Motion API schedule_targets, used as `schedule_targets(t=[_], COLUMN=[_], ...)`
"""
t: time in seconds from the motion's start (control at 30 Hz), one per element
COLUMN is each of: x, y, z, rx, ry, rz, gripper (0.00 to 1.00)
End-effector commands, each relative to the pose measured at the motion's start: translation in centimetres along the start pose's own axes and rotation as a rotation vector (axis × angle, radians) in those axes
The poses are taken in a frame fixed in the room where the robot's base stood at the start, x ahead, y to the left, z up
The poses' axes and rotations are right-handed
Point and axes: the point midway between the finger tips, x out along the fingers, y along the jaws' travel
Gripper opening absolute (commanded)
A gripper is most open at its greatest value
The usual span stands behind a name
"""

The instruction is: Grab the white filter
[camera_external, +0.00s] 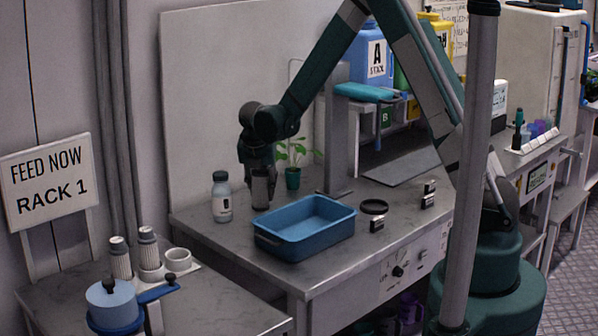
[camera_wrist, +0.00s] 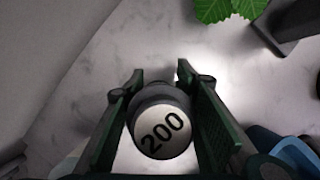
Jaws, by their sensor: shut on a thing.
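My gripper (camera_external: 259,178) is over the back left of the metal bench. It is shut on a grey cylinder (camera_external: 263,192) with a pale round top marked "200" (camera_wrist: 162,132); the wrist view shows one finger on each side of it. I cannot tell whether the cylinder touches the bench. Two whitish ribbed cylinders with dark caps, which look like filters, stand on the lower left table, one on the left (camera_external: 120,260) and one on the right (camera_external: 148,250). They are well away from my gripper.
A white bottle (camera_external: 222,200) stands left of my gripper. A blue tray (camera_external: 305,245) is in front. A potted plant (camera_external: 293,178) stands behind right. A blue-lidded pot (camera_external: 112,300) is front left.

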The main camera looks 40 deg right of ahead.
Motion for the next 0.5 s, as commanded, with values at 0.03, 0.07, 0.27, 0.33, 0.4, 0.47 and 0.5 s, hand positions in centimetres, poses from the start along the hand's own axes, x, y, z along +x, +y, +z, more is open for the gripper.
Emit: schedule_targets(t=[0.03, 0.07, 0.27, 0.33, 0.4, 0.47, 0.5], x=[0.0, 0.0, 0.0, -0.2, -0.4, -0.7, -1.0], y=[0.0, 0.0, 0.0, 0.0, 0.0, 0.0, 0.0], z=[0.0, 0.0, 0.0, 0.1, 0.2, 0.3, 0.4], rx=[0.0, 0.0, 0.0, 0.0, 0.0, 0.0, 0.0], ry=[0.0, 0.0, 0.0, 0.0, 0.0, 0.0, 0.0], rz=[0.0, 0.0, 0.0, 0.0, 0.0, 0.0, 0.0], gripper=[0.16, 0.16, 0.16, 0.16, 0.16, 0.16, 0.16])
